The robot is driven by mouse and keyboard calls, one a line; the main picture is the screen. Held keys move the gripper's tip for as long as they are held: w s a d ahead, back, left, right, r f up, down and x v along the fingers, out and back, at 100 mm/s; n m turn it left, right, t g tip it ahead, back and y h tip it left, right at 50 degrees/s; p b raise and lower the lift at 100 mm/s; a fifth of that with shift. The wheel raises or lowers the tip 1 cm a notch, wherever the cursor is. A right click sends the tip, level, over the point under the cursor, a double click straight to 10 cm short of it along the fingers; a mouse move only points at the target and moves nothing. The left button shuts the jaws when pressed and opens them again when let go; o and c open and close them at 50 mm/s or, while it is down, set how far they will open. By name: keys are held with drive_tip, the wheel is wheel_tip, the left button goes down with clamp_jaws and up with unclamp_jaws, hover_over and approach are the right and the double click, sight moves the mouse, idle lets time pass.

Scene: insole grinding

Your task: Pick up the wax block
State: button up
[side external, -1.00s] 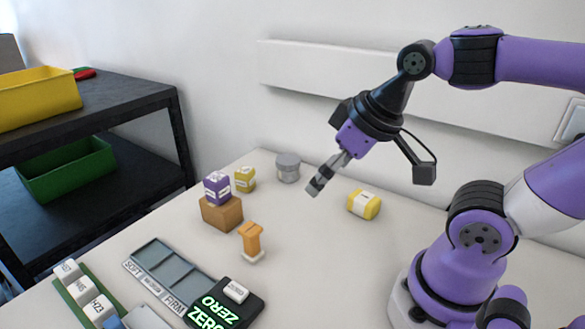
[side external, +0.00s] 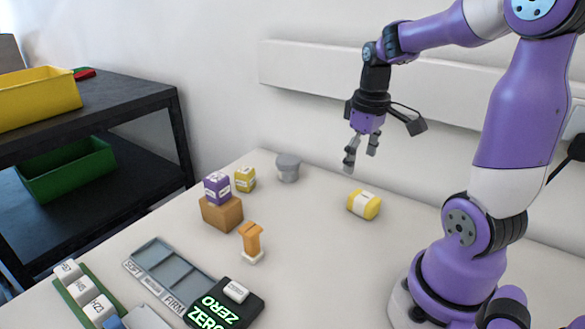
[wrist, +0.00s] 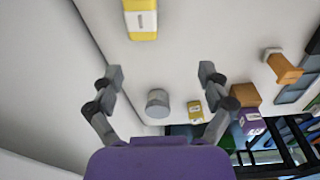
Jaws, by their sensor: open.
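No label naming wax is readable, so I cannot tell for sure which object is the wax block. A yellow block with a white label (side external: 363,204) lies on the table; it also shows at the top of the wrist view (wrist: 140,20). A small yellow labelled cube (side external: 245,180) stands at the back left, and a plain brown block (side external: 222,213) sits under a purple labelled cube (side external: 217,187). My gripper (side external: 361,160) is open and empty, above the table and over the yellow block's back side. In the wrist view its fingers (wrist: 158,75) are spread wide.
A grey cylinder (side external: 288,168) stands near the wall. An orange stamp-like piece (side external: 250,240) is in front. A compartment tray (side external: 172,272), a black scale reading ZERO (side external: 240,298) and a green rack of white blocks (side external: 86,292) are nearer. Black shelves (side external: 100,95) stand left.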

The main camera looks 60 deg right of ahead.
sight(365, 197)
drive_tip(key=d+f, duration=0.1)
drive_tip(key=s+d+f, duration=0.1)
drive_tip(key=shift+d+g, duration=0.3)
drive_tip(key=shift+d, duration=0.05)
wheel_tip(365, 197, down, 4)
drive_tip(key=shift+s+r, duration=0.1)
wheel_tip(365, 197, down, 6)
drive_tip(key=shift+d+f, duration=0.1)
drive_tip(key=shift+d, duration=0.05)
drive_tip(key=c, duration=1.3)
